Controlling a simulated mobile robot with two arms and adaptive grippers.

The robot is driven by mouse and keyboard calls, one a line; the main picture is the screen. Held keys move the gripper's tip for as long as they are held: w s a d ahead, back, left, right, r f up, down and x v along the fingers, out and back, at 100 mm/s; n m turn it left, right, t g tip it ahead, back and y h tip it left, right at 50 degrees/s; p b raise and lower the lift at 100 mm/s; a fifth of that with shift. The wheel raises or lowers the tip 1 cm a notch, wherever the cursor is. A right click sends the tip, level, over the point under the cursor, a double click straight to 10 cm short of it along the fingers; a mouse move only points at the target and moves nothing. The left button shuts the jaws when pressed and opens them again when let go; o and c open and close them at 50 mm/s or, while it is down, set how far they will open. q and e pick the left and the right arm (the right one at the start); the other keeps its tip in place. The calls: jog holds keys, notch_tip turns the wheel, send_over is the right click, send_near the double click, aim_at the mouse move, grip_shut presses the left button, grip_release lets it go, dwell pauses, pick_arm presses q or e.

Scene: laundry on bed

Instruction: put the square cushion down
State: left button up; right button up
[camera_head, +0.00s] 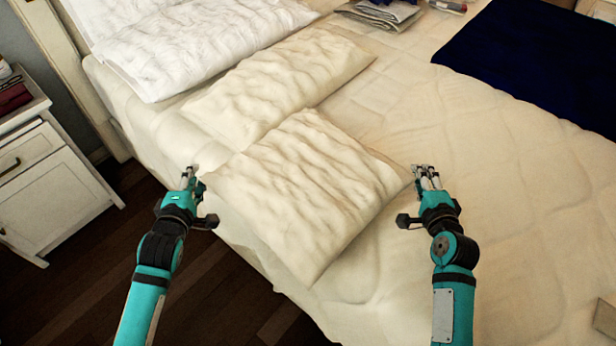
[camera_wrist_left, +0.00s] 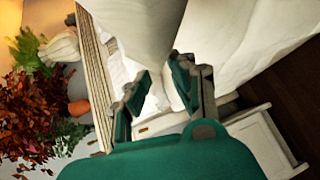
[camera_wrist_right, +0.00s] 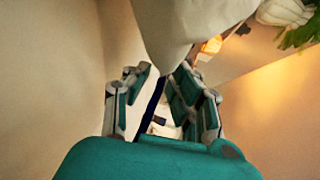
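The cream, wrinkled square cushion (camera_head: 310,190) lies near the bed's front edge, its near corner toward the floor side. I cannot tell whether its whole underside touches the bed. My left gripper (camera_head: 189,175) is beside its left corner; in the left wrist view the cushion (camera_wrist_left: 150,25) tapers toward the parted fingers (camera_wrist_left: 160,85). My right gripper (camera_head: 426,175) is beside its right corner; in the right wrist view the cushion tip (camera_wrist_right: 185,30) comes close to the parted fingers (camera_wrist_right: 163,85). Both grippers look open, with no clear pinch on the cloth.
A second cream pillow (camera_head: 280,85) and white pillows (camera_head: 195,45) lie behind the cushion on the bed (camera_head: 480,200). A dark blue cloth (camera_head: 540,60) lies at the back right. A white nightstand (camera_head: 50,190) stands left. The bed's right middle is clear.

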pick_arm(q)
jog(key=shift+f, duration=0.1)
jog(key=shift+d, duration=0.1)
pick_arm(e)
jog(key=shift+a, duration=0.1)
